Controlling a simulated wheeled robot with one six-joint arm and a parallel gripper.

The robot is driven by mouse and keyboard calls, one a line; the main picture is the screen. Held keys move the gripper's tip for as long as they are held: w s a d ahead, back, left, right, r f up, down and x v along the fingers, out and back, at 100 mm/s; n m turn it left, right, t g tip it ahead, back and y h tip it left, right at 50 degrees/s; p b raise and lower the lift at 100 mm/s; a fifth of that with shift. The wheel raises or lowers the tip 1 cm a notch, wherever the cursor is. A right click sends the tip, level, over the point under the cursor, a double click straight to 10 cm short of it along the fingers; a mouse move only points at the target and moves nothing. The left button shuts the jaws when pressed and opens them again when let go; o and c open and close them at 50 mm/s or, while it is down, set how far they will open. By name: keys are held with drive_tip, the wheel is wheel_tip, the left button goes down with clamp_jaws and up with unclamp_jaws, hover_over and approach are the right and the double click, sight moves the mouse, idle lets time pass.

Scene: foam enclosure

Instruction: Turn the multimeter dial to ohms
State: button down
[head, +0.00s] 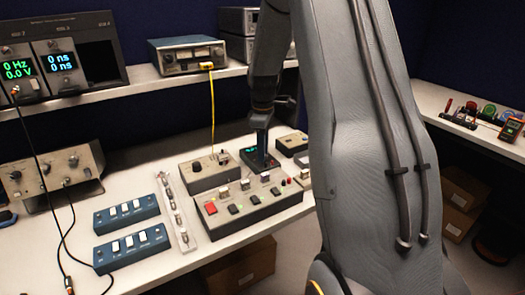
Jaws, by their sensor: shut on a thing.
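A dark box-shaped meter (250,154) with a small teal display lies on the bench, among the control boxes. I take it to be the multimeter. My gripper (262,147) points straight down onto its face, to the right of the display. The gripper is shut on what seems to be the meter's dial. The dial and its markings are hidden by the fingers, and the setting cannot be read.
A grey control box (249,205) with a red button stands in front of the meter, and a smaller grey box (209,172) with a yellow cable is to its left. Blue switch boxes (126,214) lie further left. My arm hides the middle right.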

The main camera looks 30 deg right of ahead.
drive_tip(key=shift+m, duration=0.3)
drive_tip(key=m, duration=0.3)
drive_tip(key=shift+m+p, duration=0.3)
drive_tip(key=shift+p, duration=0.05)
drive_tip(key=m, duration=0.4)
drive_tip(key=shift+m, duration=0.3)
drive_tip(key=m, duration=0.4)
drive_tip(key=shift+m+p, duration=0.3)
drive_tip(key=shift+p, duration=0.05)
drive_tip(key=shift+m, duration=2.2)
drive_tip(key=c, duration=1.5)
unclamp_jaws()
